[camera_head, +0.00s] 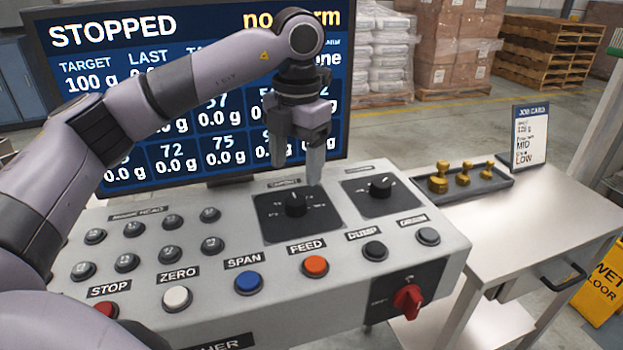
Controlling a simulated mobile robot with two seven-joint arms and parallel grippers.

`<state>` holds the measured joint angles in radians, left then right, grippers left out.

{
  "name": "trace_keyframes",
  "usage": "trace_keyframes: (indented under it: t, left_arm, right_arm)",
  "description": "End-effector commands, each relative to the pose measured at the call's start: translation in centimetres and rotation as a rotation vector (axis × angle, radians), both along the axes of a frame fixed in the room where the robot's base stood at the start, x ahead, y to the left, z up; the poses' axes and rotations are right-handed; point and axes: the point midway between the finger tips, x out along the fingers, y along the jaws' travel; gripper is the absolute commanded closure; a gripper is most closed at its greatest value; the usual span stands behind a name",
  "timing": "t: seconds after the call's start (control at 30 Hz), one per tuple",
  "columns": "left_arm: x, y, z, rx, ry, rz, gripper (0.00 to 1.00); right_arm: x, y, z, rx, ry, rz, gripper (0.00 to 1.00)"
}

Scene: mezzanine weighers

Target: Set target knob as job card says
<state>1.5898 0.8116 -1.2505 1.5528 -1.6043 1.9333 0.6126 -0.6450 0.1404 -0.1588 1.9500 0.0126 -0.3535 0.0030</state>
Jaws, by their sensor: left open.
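The larger black knob (295,204) sits on a dark dial plate on the grey console; the label above it is too small to read surely. A second black knob (380,186) is on its own plate to the right. My left gripper (297,172) is open and empty, fingers pointing down just above and behind the larger knob, not visibly touching it. The job card (530,137) stands on the side table, with a small weight line that looks like 125 g, then MID and LOW. The screen (205,95) reads STOPPED and TARGET 100 g. My right gripper is out of view.
Coloured push buttons, including orange FEED (315,266) and blue SPAN (248,282), line the console front. A red rotary switch (408,300) is on the front face. Brass weights (439,180) stand in a tray on the side table. A yellow wet-floor sign (603,285) stands right.

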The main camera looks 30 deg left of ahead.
Motion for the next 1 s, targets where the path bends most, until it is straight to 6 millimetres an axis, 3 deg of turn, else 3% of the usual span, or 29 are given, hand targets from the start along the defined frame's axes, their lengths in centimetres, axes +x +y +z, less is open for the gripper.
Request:
trace_keyframes:
  t: [0.17, 0.5, 0.87, 0.9, 1.0]
  left_arm:
    - [0.0, 0.2, -1.4, 0.002, 0.003, 0.002, 0.32]
    - [0.0, 0.4, -6.1, 0.001, 0.001, 0.002, 0.32]
    - [0.0, 0.4, -7.1, 0.001, 0.0, 0.001, 0.32]
    - [0.0, 0.4, -7.1, 0.001, 0.0, 0.001, 0.35]
    - [0.0, 0.4, -7.1, 0.001, -0.001, 0.001, 0.68]
  right_arm:
    - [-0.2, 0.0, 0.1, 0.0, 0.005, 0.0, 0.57]
    - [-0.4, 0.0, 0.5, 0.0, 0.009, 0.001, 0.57]
    - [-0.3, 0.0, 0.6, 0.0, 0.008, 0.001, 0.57]
    - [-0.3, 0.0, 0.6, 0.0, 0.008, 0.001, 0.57]
    - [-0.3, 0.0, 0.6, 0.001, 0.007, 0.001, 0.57]
